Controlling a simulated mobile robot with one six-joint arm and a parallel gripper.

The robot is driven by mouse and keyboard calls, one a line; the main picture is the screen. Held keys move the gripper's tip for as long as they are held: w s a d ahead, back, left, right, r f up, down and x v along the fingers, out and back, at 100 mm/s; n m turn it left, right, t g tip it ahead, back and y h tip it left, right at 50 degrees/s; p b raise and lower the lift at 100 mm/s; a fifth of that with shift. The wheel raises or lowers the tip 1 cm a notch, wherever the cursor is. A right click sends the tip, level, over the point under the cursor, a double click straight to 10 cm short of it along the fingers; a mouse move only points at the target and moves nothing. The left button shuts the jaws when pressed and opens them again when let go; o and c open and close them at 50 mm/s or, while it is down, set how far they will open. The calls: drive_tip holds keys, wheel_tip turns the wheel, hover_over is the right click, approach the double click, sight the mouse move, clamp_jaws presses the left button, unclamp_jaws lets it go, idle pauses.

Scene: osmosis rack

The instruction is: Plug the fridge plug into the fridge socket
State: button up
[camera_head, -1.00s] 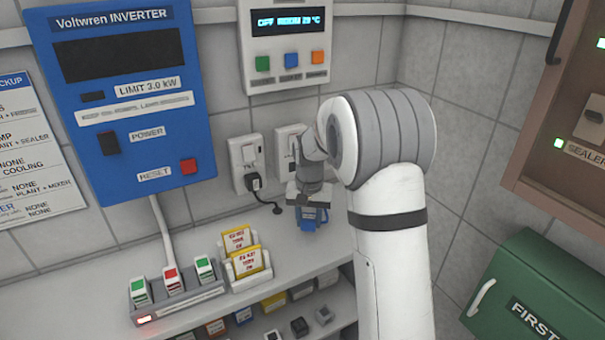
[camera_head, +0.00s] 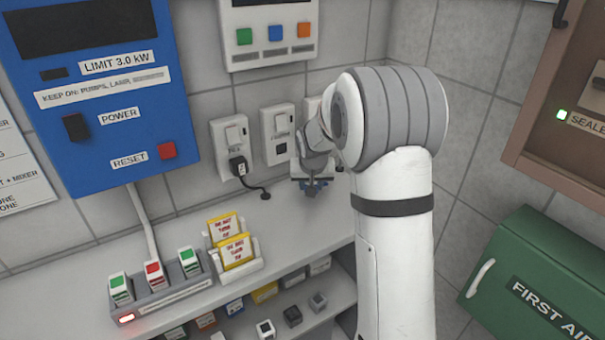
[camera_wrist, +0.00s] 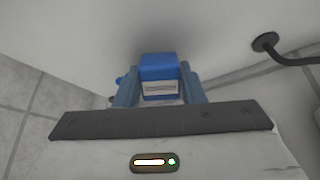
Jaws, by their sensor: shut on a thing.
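My gripper (camera_head: 313,184) is shut on a small blue block-shaped body (camera_wrist: 159,75) with a pale label, seen between the blue fingers in the wrist view. It may be the fridge plug; its label is too small to read and its prongs are hidden. The gripper is low in front of the wall, above the white shelf. A middle wall socket (camera_head: 278,134) with a rocker switch and label is empty, up and left of the gripper. Another socket (camera_head: 311,108) to its right is mostly hidden by my arm. I cannot read which is the fridge socket.
A left socket (camera_head: 231,135) holds a black plug (camera_head: 238,165) with a cable. The blue inverter (camera_head: 95,95) hangs at left. A card holder (camera_head: 237,259) and switch strip (camera_head: 160,287) stand on the shelf (camera_head: 300,232). A green first-aid box (camera_head: 535,280) is at right.

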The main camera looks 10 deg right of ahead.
drive_tip(key=t, duration=0.1)
drive_tip(key=w+t, duration=0.1)
drive_tip(key=shift+w+d+r+n+t+b, duration=0.1)
drive_tip(key=shift+d+r+n+t+b, duration=0.1)
drive_tip(key=shift+d+n+t+b, duration=0.15)
drive_tip(key=shift+w+r+n+t+b, duration=0.35)
drive_tip(key=shift+r+t, duration=0.1)
drive_tip(key=shift+t, duration=0.5)
drive_tip(key=shift+w+d+r+t, duration=0.1)
drive_tip(key=shift+d+t, duration=0.1)
drive_tip(key=shift+t, duration=0.1)
drive_tip(key=t+b, duration=0.1)
drive_tip(key=r+n+t+y+b, duration=0.1)
drive_tip(key=t, duration=0.1)
drive_tip(key=shift+a+r, duration=0.15)
drive_tip(key=shift+a, duration=0.2)
drive_tip(key=s+a+r+n+t+y+b, duration=0.2)
drive_tip(key=s+a+r+n+t+y, duration=0.1)
drive_tip(key=s+a+r+t+y, duration=0.1)
drive_tip(key=shift+r+n+y+b, duration=0.35)
drive_tip(key=shift+r+y, duration=0.15)
drive_tip(key=shift+y, duration=0.3)
drive_tip(key=shift+s, duration=0.1)
drive_tip(key=shift+p+x, duration=0.6)
drive_tip(key=shift+x, duration=2.3)
drive_tip(key=shift+b, duration=0.9)
